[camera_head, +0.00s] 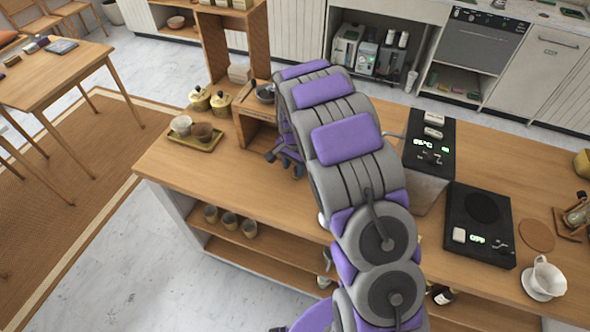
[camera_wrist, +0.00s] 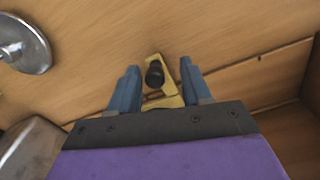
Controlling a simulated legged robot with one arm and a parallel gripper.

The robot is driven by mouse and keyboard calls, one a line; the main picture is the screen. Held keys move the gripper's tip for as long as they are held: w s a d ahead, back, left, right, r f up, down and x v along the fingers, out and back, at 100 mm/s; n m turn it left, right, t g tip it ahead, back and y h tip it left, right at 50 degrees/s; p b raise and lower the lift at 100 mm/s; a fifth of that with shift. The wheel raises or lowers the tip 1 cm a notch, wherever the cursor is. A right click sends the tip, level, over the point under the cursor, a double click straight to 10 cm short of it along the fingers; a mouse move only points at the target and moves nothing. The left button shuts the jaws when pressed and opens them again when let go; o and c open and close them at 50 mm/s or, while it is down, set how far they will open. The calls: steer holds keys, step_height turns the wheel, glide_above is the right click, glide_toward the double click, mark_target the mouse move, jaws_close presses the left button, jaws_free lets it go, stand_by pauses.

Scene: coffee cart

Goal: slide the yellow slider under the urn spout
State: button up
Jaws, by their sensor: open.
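In the wrist view, a yellow slider (camera_wrist: 172,102) with a black knob (camera_wrist: 154,76) lies on a wooden surface. My gripper (camera_wrist: 158,68) is open, with its blue fingers on either side of the slider and knob; contact cannot be told. In the head view, my gripper (camera_head: 285,160) is low over the counter, left of my arm, in front of a wooden box. The slider is not visible there. A grey box with a black top and a temperature readout (camera_head: 430,150), possibly the urn, stands right of my arm. I cannot make out its spout clearly.
The wooden counter (camera_head: 200,165) carries a tray (camera_head: 182,140) with cups at left. A black scale-like plate (camera_head: 480,225) and white dripper (camera_head: 546,278) are at right. Wood edges border the slider at right in the wrist view; a round metal thing (camera_wrist: 22,45) is at left.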

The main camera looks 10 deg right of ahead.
steer(key=shift+f, duration=0.7)
steer(key=shift+d+f, duration=0.1)
steer(key=shift+d, duration=0.8)
steer(key=shift+c, duration=0.2)
steer(key=shift+a, duration=0.85)
steer(key=c, duration=0.7)
steer(key=shift+d, duration=0.15)
jaws_close()
steer(key=shift+d, duration=0.3)
